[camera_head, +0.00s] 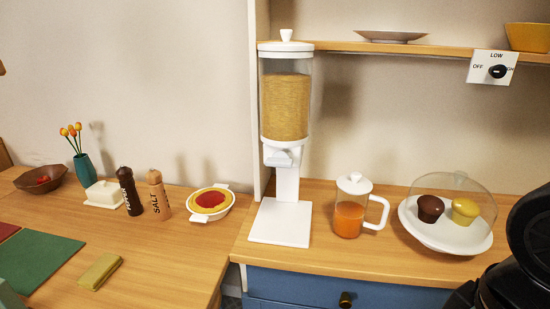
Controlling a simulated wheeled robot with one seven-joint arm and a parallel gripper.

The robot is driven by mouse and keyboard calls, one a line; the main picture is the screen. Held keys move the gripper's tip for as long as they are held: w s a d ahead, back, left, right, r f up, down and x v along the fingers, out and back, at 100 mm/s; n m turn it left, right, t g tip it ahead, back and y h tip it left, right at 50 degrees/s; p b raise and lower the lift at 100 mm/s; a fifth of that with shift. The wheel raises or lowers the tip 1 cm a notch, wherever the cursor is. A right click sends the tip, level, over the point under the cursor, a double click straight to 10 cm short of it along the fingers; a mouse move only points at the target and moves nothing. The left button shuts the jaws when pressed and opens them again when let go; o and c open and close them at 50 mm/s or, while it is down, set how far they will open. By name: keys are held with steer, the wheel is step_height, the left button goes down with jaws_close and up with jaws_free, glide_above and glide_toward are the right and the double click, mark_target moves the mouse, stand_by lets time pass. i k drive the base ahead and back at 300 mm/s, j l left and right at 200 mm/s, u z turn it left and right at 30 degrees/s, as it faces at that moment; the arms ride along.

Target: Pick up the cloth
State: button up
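A small folded olive-yellow cloth (100,271) lies flat on the wooden table at the lower left, near the table's front. It is right of a green mat and apart from it. A black part of my arm shows at the lower right edge, far from the cloth. My gripper's fingers do not show.
Dark green mat (38,262), butter dish (104,194), pepper mill (129,191), salt mill (159,195) and pie dish (211,203) surround it. Right, a dispenser (286,130), jug (350,206) and domed cake stand (446,235) stand on the counter. Wood between cloth and pie is clear.

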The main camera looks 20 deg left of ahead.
mark_target(94, 277)
steer(key=u, duration=1.9)
